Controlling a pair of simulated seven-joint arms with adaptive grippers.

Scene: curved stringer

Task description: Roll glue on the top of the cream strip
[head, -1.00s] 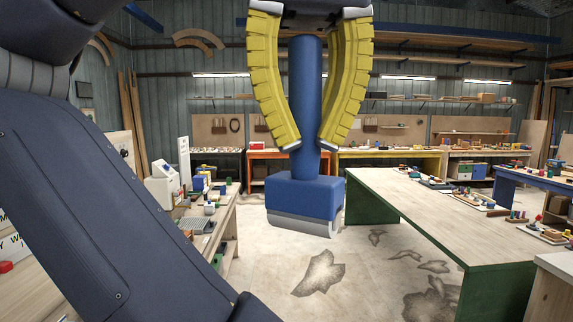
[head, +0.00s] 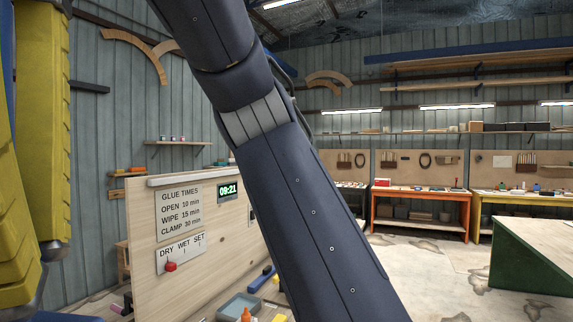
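My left gripper (head: 42,278) fills the left edge of the head view, very close to the camera. Its yellow ribbed fingers point down and are partly cut off by the picture edge. It is shut on the blue glue roller (head: 8,60). Only a part of the roller's handle shows between the fingers; its white roller end is out of view. The cream strip is not in view. My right gripper is not in view.
A wooden board (head: 215,235) with glue times and a clock (head: 229,190) stands behind the gripper. A grey tray (head: 238,305) and small bottles lie below it. An orange bench (head: 420,205) and a green-sided table (head: 535,260) stand to the right, with open floor between.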

